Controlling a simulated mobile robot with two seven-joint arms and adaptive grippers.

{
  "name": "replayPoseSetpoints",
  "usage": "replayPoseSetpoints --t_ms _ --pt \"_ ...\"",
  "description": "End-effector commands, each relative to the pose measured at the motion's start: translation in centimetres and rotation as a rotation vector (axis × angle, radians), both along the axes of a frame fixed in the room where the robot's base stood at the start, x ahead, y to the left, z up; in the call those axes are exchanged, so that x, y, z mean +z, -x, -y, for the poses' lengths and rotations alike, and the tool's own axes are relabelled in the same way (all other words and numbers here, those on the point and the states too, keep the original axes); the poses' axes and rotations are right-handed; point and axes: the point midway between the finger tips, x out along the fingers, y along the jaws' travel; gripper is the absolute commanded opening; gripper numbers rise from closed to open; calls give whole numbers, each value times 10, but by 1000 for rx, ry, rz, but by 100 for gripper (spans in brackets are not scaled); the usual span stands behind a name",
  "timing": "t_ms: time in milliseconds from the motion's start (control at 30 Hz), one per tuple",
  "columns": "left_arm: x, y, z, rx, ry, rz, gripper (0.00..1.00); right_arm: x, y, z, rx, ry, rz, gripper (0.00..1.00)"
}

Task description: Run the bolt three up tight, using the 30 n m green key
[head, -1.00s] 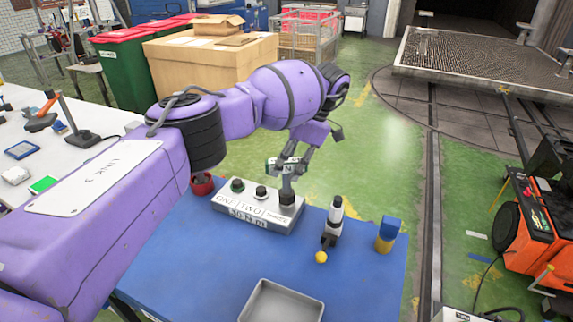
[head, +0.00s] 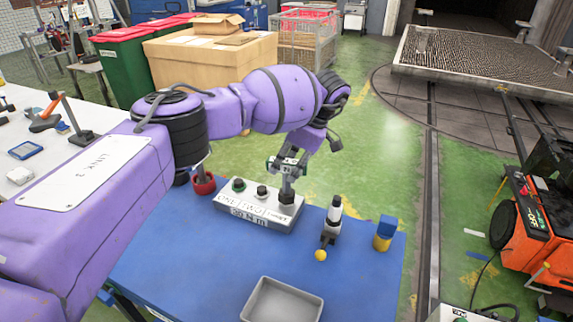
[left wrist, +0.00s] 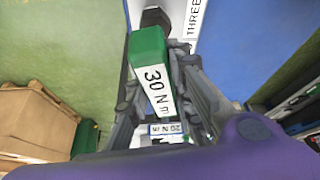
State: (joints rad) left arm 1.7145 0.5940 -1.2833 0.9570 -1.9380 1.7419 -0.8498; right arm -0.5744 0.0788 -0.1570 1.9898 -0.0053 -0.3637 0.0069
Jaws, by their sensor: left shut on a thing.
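A grey block (head: 262,215) with a "30 N m" label on its front stands on the blue table; its top is marked ONE, TWO and THREE. My left gripper (head: 288,168) is shut on the green key (left wrist: 148,55), whose label reads 30 N m in the left wrist view. The key's shank points down at the dark bolt three (head: 286,197), at the block's right end. I cannot tell how far it sits on the bolt. Bolt one (head: 238,185), with a green ring, and bolt two (head: 262,191) stand to the left. My right gripper is out of view.
A red cup (head: 204,186) stands left of the block. To the right are an upright tool with a yellow ball (head: 320,255) and a blue-and-yellow block (head: 383,236). A grey tray (head: 250,303) lies in front. Bare blue table (head: 185,260) shows at front left.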

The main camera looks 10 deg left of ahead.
Motion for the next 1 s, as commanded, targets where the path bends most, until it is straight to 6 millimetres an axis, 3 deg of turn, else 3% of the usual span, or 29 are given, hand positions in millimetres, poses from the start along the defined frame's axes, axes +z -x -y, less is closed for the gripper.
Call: replayPoseSetpoints --t_ms 1000 --pt "3 0 0 -226 -1 3 0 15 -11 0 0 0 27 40"
